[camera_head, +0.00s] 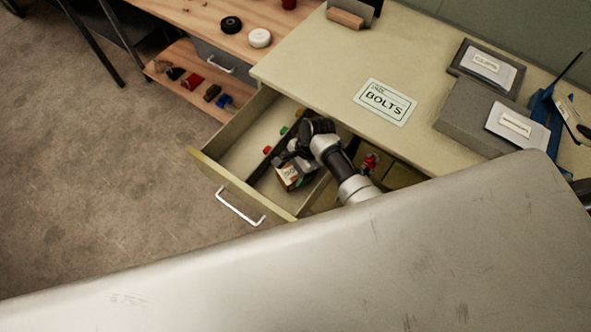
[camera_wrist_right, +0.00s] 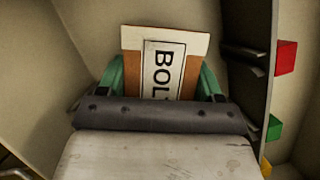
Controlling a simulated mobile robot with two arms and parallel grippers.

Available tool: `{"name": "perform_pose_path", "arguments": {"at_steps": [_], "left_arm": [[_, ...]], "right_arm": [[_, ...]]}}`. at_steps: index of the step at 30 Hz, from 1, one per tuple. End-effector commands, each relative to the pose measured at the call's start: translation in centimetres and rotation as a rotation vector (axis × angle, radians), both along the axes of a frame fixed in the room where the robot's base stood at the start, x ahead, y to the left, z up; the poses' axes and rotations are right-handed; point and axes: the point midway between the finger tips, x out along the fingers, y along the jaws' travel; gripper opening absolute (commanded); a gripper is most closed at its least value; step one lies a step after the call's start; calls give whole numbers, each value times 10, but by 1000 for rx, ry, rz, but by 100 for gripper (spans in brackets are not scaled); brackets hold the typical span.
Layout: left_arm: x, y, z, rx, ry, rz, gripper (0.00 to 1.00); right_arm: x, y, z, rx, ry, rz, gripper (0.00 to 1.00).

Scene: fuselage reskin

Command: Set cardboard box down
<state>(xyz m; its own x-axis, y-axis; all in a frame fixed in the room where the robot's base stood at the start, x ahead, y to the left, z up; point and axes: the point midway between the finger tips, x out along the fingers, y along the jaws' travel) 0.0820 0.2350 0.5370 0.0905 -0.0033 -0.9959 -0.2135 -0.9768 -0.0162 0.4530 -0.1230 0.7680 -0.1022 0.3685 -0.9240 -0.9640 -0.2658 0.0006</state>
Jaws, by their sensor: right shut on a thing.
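The cardboard box (camera_head: 289,176) is small and brown with a white label. In the wrist view the box (camera_wrist_right: 165,62) shows a label with large letters, "BOL", the rest hidden. My right gripper (camera_head: 294,160) is inside an open drawer (camera_head: 203,168) and is shut on the box. Its two green fingertips press the box from both sides in the wrist view. The box is within the drawer's walls; I cannot tell whether it touches the drawer floor. My left gripper is not in view.
A divider (camera_wrist_right: 248,60) stands beside the box, with red (camera_wrist_right: 286,57) and green (camera_wrist_right: 274,128) pieces past it. The cabinet top (camera_head: 330,75) carries a BOLTS sign (camera_head: 385,102) and grey boxes at the right. A large grey panel (camera_head: 330,270) covers the foreground.

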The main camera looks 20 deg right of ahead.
Motion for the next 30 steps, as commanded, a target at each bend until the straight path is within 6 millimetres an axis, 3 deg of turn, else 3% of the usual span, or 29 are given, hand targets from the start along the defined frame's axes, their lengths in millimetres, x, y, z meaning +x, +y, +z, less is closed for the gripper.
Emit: {"name": "perform_pose_path", "arguments": {"at_steps": [10, 11, 15, 24, 30], "left_arm": [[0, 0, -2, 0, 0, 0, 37], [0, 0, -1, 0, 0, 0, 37], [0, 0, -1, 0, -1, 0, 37], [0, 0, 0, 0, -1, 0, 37], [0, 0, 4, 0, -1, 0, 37]], "right_arm": [[0, 1, -4, 1, 0, 0, 27], [0, 0, -4, 1, 1, 0, 69], [0, 0, -4, 0, 1, 0, 90], [0, 0, -2, 0, 0, 1, 91], [3, -8, 21, 1, -3, 0, 91]]}}
